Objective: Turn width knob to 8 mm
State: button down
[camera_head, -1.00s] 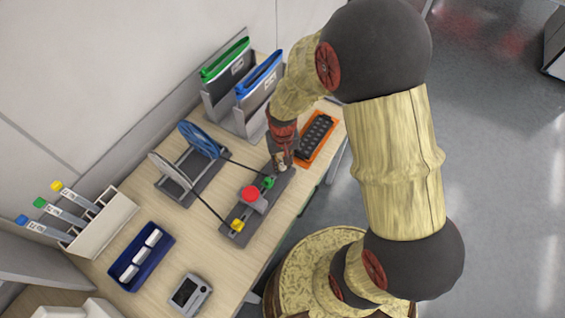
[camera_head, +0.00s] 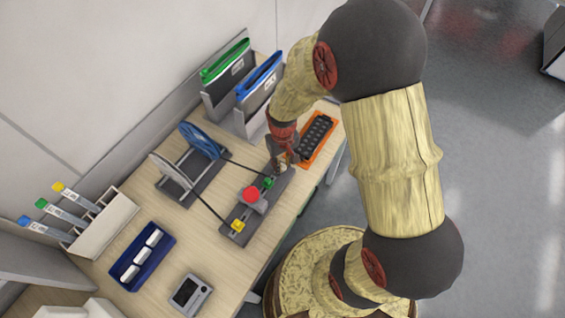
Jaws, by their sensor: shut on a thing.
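My gripper (camera_head: 283,168) points down at the far end of the dark feeder plate (camera_head: 230,218) on the bench. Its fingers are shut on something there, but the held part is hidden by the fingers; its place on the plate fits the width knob. No scale or millimetre reading can be made out. A green knob (camera_head: 269,182) sits on the plate just in front of the gripper. A large red knob (camera_head: 251,194) is in the middle, and a yellow knob (camera_head: 238,226) is at the near end.
Two reels, one blue (camera_head: 201,140) and one white (camera_head: 171,170), stand left of the plate, with dark strips running to it. An orange tray (camera_head: 329,147) with a black block lies close to the right. A blue tray (camera_head: 172,246) and a small grey device (camera_head: 190,294) lie nearer.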

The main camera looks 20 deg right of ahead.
jog(key=n+p, duration=0.1)
jog(key=n, duration=0.4)
jog(key=shift+n, duration=0.4)
dwell(0.4)
jog(key=c, duration=1.6)
grip_release()
notch_tip(320, 180, up, 12)
